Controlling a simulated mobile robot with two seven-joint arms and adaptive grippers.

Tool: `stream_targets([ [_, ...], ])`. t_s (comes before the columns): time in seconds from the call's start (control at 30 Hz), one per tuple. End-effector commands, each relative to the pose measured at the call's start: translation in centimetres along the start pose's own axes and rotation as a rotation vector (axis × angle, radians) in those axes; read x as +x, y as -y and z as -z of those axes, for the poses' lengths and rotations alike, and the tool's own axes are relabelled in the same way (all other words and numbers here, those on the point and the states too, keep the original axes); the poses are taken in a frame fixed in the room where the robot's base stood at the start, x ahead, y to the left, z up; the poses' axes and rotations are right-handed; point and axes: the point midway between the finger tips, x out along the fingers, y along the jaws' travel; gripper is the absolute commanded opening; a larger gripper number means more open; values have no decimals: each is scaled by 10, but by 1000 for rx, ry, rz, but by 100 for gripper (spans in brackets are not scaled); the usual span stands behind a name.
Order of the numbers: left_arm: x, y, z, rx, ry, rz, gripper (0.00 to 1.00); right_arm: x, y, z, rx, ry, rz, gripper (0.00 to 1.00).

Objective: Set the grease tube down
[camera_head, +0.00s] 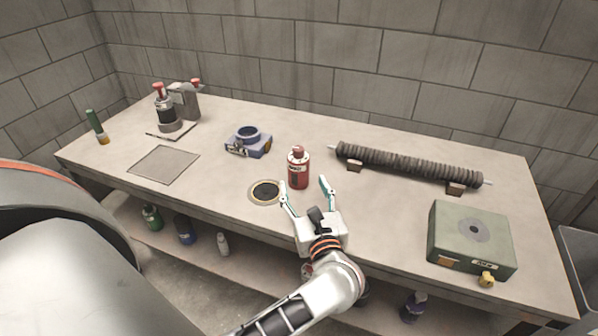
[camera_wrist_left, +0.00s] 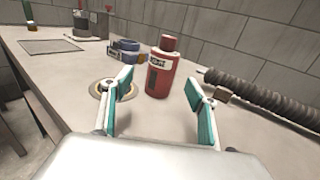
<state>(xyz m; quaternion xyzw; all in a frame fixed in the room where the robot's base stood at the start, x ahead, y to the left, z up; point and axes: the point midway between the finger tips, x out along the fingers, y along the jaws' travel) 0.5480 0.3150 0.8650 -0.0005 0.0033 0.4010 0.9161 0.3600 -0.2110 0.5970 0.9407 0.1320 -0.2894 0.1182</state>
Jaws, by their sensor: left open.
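A red container (camera_head: 298,170) with a pale label and a red cap, which I take for the grease tube, stands upright on the workbench (camera_head: 220,195) near its middle. It also stands upright in the left wrist view (camera_wrist_left: 160,75), beyond the fingers. My left gripper (camera_head: 304,189) is open and empty, with its two fingers pointing at the red container from the front edge side. The fingers look apart from it. My right gripper is not in view.
A dark round disc with a pale ring (camera_head: 265,191) lies left of the red container. A blue device (camera_head: 250,143) sits behind it. A ribbed roller (camera_head: 408,166) lies to the right, and a green box (camera_head: 470,238) stands at the front right.

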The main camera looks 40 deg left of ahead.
Motion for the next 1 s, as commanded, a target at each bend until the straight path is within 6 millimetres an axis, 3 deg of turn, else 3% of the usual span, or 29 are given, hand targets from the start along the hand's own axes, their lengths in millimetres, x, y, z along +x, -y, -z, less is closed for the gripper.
stream_targets([
  [0.5, 63, 5, -8, 0, 9, 0, 59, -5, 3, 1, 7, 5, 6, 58],
  [0.83, 71, 5, -7, -1, 6, 1, 59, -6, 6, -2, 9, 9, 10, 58],
  [0.87, 71, 5, -7, -1, 6, 1, 56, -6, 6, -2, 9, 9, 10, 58],
  [1.0, 71, 5, -7, -1, 6, 1, 20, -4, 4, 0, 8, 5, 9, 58],
])
